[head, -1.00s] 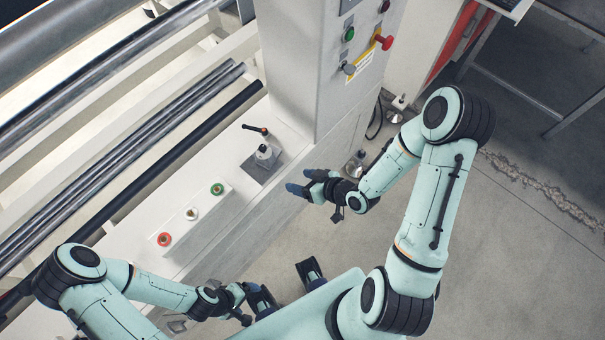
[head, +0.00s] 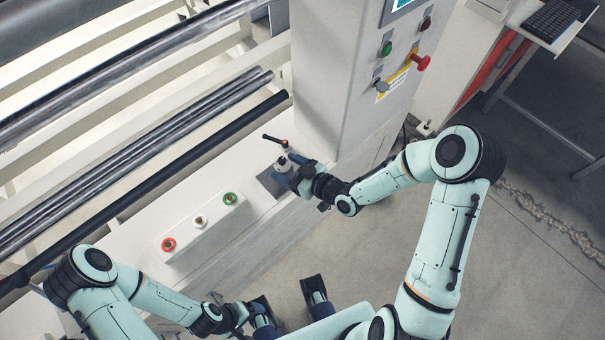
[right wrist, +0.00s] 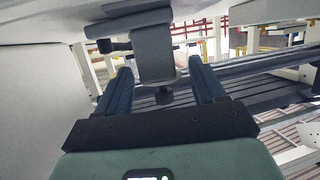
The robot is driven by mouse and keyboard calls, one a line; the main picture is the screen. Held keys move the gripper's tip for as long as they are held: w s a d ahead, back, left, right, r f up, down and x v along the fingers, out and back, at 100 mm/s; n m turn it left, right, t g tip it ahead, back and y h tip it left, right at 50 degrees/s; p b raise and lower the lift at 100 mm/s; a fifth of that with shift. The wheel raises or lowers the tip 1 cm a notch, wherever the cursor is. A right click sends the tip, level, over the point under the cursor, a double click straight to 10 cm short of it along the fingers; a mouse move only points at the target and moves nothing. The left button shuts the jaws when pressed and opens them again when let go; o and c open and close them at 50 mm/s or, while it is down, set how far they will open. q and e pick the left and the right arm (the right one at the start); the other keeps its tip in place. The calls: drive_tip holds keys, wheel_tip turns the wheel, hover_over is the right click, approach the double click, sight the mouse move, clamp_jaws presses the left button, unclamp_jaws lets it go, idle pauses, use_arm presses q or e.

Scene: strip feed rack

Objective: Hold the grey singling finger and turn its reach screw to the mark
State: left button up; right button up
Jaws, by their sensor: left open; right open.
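A small grey post (head: 282,164) with a black lever handle (head: 274,139) stands on a dark plate on the white machine ledge. My right gripper (head: 284,169) is at this post, its dark blue fingers open around it. In the right wrist view a grey block (right wrist: 153,52) with a black knob (right wrist: 105,46) and a small black screw head (right wrist: 163,95) sits between the open fingers (right wrist: 160,88); I cannot tell whether they touch it. This block looks like the singling finger. No mark is readable. My left gripper (head: 264,318) is open and empty, low in the head view, away from the post.
Dark and metal rollers (head: 130,150) run along the left. Open floor lies at right.

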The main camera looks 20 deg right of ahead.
drive_tip(key=shift+x, duration=1.1)
drive_tip(key=c, duration=1.2)
drive_tip(key=o, duration=1.2)
drive_tip(key=c, duration=0.8)
